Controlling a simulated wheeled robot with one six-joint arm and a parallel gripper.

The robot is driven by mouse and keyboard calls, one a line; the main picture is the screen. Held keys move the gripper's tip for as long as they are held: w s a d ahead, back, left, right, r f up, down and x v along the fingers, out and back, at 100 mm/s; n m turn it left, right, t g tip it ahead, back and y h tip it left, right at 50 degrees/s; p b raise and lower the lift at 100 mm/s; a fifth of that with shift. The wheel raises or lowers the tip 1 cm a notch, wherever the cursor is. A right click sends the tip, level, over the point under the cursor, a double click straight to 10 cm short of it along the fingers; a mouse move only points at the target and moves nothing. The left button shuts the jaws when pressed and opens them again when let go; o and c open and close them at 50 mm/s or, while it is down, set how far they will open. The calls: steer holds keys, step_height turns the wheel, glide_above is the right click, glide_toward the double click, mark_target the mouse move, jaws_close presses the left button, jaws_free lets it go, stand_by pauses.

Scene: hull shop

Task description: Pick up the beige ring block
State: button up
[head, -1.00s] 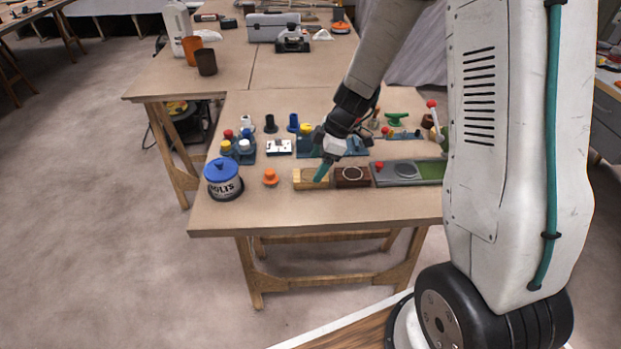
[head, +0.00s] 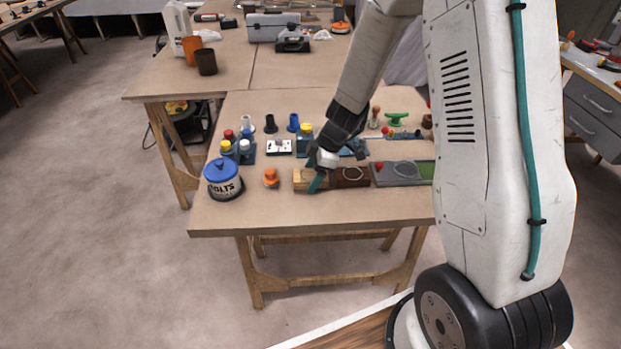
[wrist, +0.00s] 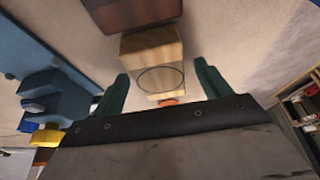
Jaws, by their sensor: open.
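The beige ring block (head: 303,180) is a pale wooden block near the front of the table. In the wrist view the beige block (wrist: 153,62) has a thin dark ring on its face and lies between and beyond my fingertips. My gripper (head: 316,182) is open at the block, its green fingers partly covering it in the head view. In the wrist view my gripper (wrist: 160,75) has one finger on each side of the block, with gaps visible. I cannot tell how far the fingertips reach down.
A dark brown ring block (head: 352,177) sits right beside the beige one, then a grey tray (head: 405,183). An orange knob piece (head: 271,178) is close on the left, with a blue-lidded bolts tin (head: 224,180) farther left. Blue fixtures (head: 305,145) stand behind. The table front is clear.

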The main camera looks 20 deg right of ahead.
steer(key=c, duration=1.1)
